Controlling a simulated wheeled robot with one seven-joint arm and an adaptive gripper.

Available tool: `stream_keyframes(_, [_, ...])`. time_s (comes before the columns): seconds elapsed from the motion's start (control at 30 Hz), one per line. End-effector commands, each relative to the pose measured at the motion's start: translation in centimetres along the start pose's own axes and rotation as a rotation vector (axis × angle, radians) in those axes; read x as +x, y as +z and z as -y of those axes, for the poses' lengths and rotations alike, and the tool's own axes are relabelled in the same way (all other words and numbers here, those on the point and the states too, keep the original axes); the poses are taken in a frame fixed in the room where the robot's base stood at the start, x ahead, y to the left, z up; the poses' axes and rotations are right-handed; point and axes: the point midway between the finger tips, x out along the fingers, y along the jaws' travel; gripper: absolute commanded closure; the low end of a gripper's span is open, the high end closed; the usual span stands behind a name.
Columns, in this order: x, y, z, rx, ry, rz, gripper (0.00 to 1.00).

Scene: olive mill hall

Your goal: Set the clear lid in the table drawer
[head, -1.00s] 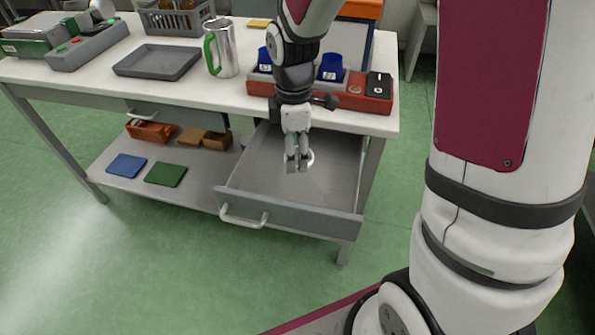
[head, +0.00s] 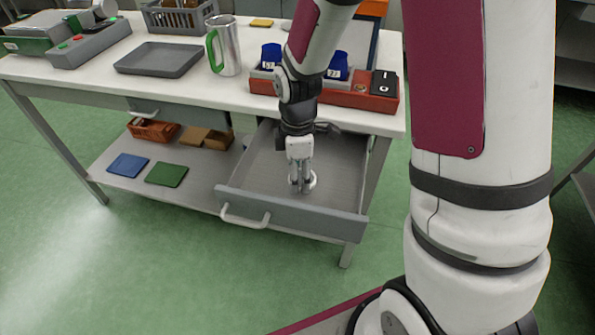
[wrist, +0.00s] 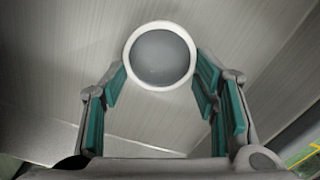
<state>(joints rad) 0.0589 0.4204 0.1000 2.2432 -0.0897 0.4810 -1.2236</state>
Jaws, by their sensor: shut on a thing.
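The clear lid (wrist: 160,55) shows in the wrist view as a round disc with a white rim and a grey see-through middle. My gripper (wrist: 160,82) is shut on it, with a teal-padded finger at each side of the rim. In the head view, my gripper (head: 301,187) points down inside the open table drawer (head: 338,172), near its front panel. A bit of the lid's pale rim (head: 312,180) shows beside the fingers; the rest is hidden. I cannot tell whether the lid touches the drawer floor.
The drawer's front panel (head: 290,213) with its handle is close in front of my gripper. Above the drawer, a red tray (head: 345,97) with blue cups stands on the worktable (head: 110,82). The visible drawer floor around the lid is bare.

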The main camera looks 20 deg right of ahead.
Motion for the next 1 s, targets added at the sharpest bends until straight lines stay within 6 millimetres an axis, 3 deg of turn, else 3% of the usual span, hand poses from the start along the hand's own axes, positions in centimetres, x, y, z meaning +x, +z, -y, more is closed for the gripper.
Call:
stream_keyframes(0.03, [0.1, 0.0, 0.0, 0.000, 0.000, 0.000, 0.39])
stream_keyframes(0.1, [0.1, 0.0, 0.0, 0.000, 0.000, 0.000, 0.26])
stream_keyframes(0.53, [-0.7, 0.0, 0.0, 0.000, 0.002, -0.001, 0.26])
stream_keyframes(1.0, [-9.5, 0.0, -0.1, 0.000, 0.004, -0.001, 0.26])
